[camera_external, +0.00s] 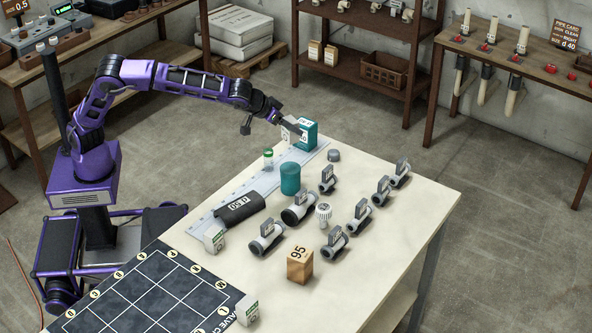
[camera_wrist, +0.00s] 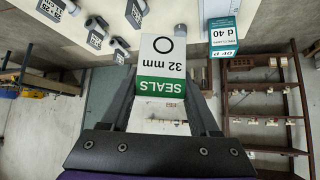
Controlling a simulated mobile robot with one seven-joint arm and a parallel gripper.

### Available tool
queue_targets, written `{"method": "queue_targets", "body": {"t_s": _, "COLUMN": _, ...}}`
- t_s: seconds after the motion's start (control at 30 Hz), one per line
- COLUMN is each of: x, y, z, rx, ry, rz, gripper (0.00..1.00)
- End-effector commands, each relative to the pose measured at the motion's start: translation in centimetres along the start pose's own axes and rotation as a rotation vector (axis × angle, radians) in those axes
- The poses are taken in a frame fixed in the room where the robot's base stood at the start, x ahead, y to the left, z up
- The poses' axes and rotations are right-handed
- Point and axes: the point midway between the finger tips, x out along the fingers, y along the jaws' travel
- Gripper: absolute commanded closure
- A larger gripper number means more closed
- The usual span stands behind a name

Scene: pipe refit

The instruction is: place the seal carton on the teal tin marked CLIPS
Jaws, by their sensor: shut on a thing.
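The seal carton (camera_wrist: 161,64), white with a green band reading SEALS and 32 mm, is between the fingers of my gripper (camera_wrist: 163,88) in the wrist view. My gripper is shut on it. In the external view my gripper (camera_external: 286,123) is over the bench's far left end, and the carton (camera_external: 291,133) shows there as a small white face in front of a teal box. A teal cylinder (camera_external: 290,180) stands upright on the bench, nearer the camera than my gripper. It looks like the tin, but no CLIPS marking can be read.
The teal-and-white box (camera_external: 309,132) is close beside the held carton; its d 40 label (camera_wrist: 220,38) shows in the wrist view. A small green-topped jar (camera_external: 268,158), a grey cap (camera_external: 334,155) and several valves surround the cylinder. The bench's right side (camera_external: 420,205) is clear.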

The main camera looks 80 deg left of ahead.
Motion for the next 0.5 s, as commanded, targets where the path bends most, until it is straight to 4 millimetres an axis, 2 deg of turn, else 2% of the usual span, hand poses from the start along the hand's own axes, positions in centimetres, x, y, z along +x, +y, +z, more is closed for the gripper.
{"method": "queue_targets", "body": {"t_s": 0.3, "x": 3.4, "y": 0.0, "z": 3.4, "rx": 0.004, "ry": -0.001, "rz": -0.002, "gripper": 1.0}}
{"method": "queue_targets", "body": {"t_s": 0.5, "x": 4.8, "y": 0.0, "z": 4.8, "rx": 0.003, "ry": -0.001, "rz": -0.001, "gripper": 1.0}}
